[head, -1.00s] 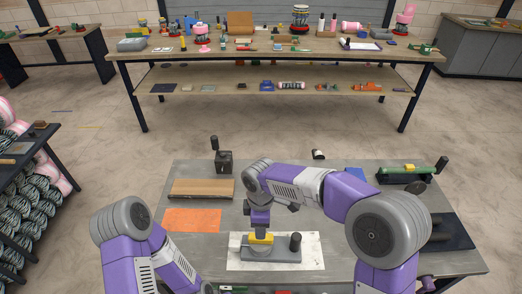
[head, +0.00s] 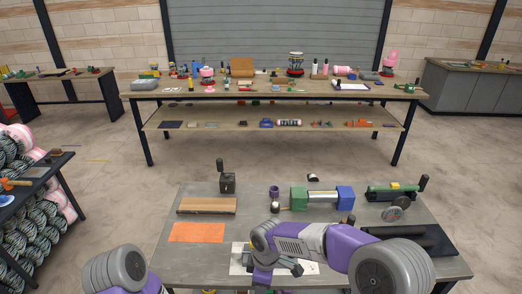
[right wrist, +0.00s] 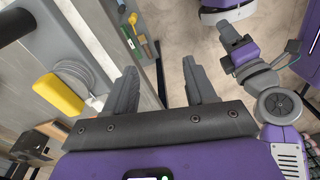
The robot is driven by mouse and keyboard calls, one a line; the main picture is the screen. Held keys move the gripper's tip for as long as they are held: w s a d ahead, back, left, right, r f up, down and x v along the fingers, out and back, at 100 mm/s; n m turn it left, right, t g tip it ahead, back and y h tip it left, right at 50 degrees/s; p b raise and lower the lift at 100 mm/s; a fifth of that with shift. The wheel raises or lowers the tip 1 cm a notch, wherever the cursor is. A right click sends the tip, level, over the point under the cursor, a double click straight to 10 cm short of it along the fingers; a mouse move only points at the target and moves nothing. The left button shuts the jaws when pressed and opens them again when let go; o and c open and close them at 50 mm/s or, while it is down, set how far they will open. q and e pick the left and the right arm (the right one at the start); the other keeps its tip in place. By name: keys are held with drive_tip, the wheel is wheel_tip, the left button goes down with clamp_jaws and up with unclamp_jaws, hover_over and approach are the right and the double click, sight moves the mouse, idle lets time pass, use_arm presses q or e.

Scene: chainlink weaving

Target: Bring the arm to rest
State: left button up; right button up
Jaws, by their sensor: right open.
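My right arm reaches over the near workbench (head: 195,275) in the head view, its forearm bent down in front of a white sheet (head: 238,262). My right gripper shows in the right wrist view (right wrist: 162,85); its two dark fingers are wide apart with nothing between them. To their left is a yellow block (right wrist: 60,97) beside a round grey disc, with a black knob (right wrist: 18,22) above; the fingers are apart from them. My left arm shows at the lower left of the head view, its gripper out of frame. Its dark end seems to show in the right wrist view (right wrist: 232,38), jaws unclear.
On the bench lie an orange sheet (head: 196,232), a wooden board (head: 207,206), a black crank device (head: 227,183), a green-and-blue roller machine (head: 321,198) and a green tool with a grey wheel (head: 392,193). A long back table (head: 275,92) stands beyond open floor.

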use_arm(q)
drive_tip(key=shift+w+f+b, duration=0.55)
drive_tip(key=shift+w+f, duration=0.05)
drive_tip(key=shift+f, duration=0.1)
use_arm(e)
drive_tip(key=s+d+f+m+y, duration=0.1)
drive_tip(key=s+d+f+m, duration=0.2)
drive_tip(key=s+f+m, duration=0.2)
drive_tip(key=s+d+f+m+y, duration=0.1)
drive_tip(key=s+d+f+m, duration=0.2)
drive_tip(key=f, duration=0.8)
drive_tip(key=s+d+f+m+t+y, duration=0.1)
drive_tip(key=s+d+f+m, duration=0.2)
drive_tip(key=s+f+m, duration=0.4)
drive_tip(key=m, duration=0.3)
drive_tip(key=shift+d+f+m, duration=0.3)
drive_tip(key=shift+f+m, duration=0.1)
